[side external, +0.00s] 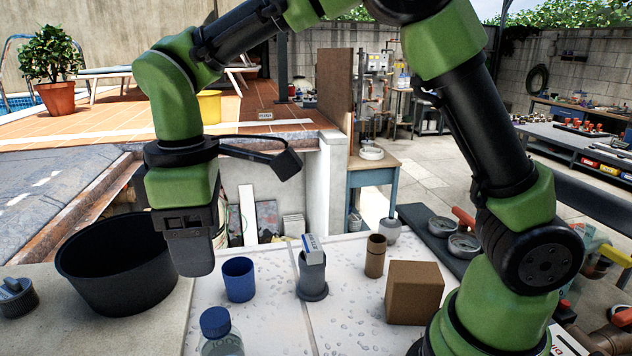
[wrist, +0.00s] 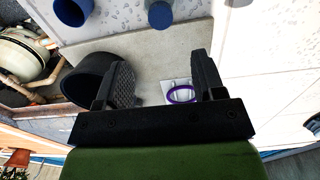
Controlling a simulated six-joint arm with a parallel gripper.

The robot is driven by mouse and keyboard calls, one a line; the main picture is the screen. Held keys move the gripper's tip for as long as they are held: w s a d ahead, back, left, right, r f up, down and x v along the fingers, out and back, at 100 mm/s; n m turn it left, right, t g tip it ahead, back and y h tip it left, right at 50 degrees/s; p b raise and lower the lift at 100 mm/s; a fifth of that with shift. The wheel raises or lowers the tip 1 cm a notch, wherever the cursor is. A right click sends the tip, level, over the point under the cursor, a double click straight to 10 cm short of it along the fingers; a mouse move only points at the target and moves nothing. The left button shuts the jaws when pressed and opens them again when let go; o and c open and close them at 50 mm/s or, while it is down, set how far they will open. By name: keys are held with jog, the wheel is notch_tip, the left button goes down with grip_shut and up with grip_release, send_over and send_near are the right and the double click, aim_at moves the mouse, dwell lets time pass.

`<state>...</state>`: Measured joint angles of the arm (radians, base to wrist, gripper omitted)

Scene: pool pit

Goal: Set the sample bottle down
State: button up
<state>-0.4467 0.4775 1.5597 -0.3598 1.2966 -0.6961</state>
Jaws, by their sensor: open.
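The sample bottle (side external: 220,340), clear with a blue cap, stands upright on the pale tabletop at the bottom of the side view, its base cut off by the frame. A blue-capped round top that looks like it shows at the upper edge of the wrist view (wrist: 160,14). My gripper (side external: 192,268) points down beside the black tub, behind and left of the bottle and apart from it. In the wrist view its two dark fingers (wrist: 163,75) are spread wide with nothing held. A purple ring on a white square (wrist: 181,95) lies beyond them.
The black tub (side external: 75,265) is close on the gripper's left. A blue cup (side external: 239,279), a grey holder (side external: 312,277), a brown tube (side external: 375,256) and a cardboard box (side external: 414,292) stand to the right. Bare tabletop shows between them.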

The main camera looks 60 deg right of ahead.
jog(key=s+d+r+m+t+y, duration=0.1)
jog(key=s+d+r+m+t, duration=0.2)
jog(key=s+d+m, duration=0.3)
jog(key=s+d+r+m+t+y, duration=0.1)
jog(key=s+d+r+m+t, duration=0.3)
jog(key=s+m, duration=0.3)
jog(key=s+d+r, duration=0.1)
jog(key=s, duration=0.1)
jog(key=shift+s+d, duration=0.35)
